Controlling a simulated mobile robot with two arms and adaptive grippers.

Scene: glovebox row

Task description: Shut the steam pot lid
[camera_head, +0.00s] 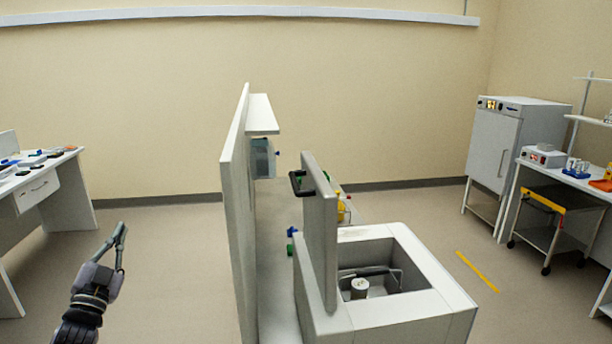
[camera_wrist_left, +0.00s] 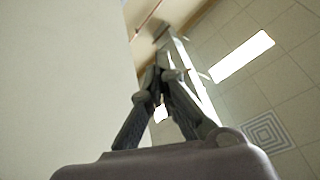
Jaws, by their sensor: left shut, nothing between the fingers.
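The steam pot (camera_head: 420,300) is a white box with an open square well on top, right of centre in the head view. Its lid (camera_head: 321,235) stands upright along the left edge of the well, with a dark handle (camera_head: 298,184) on its left face. My left gripper (camera_head: 121,232) is shut and empty at the lower left, pointing up. It is well left of the lid, with a tall white panel between them. The gripper (camera_wrist_left: 160,65) also shows shut in the left wrist view, aimed towards the ceiling. My right gripper is not in view.
The tall white panel (camera_head: 237,210) stands close left of the pot. A small metal cylinder (camera_head: 359,288) sits inside the well. A desk (camera_head: 40,190) is at far left, and a grey cabinet (camera_head: 507,145) and cart (camera_head: 545,225) are at right. Floor around my left gripper is clear.

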